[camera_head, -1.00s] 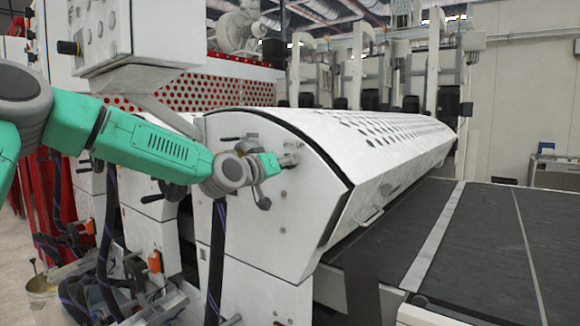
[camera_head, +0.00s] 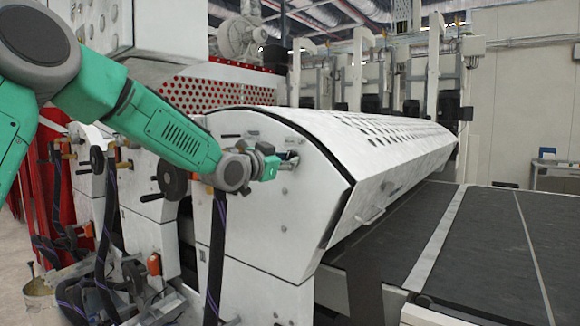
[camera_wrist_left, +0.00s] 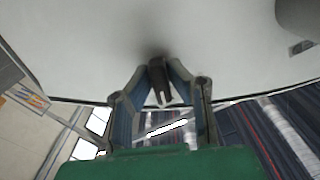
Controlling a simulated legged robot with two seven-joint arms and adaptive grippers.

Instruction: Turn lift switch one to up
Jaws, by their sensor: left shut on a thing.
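The lift switch (camera_wrist_left: 158,84) shows in the left wrist view as a small dark lever on the white end panel. My left gripper (camera_wrist_left: 160,78) has its two fingers closed in on it from both sides. In the head view my left gripper (camera_head: 288,163) is at the upper part of the white end panel (camera_head: 270,220) of the roller coater. There the fingers and wrist mostly hide the switch, so its exact setting cannot be read. The right gripper is in neither view.
The coater's long white perforated cover (camera_head: 385,140) runs to the back right. A dark conveyor belt (camera_head: 490,240) lies to its right. A black handwheel (camera_head: 172,180) sits left of the panel, below my forearm. Dark hoses hang at the left.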

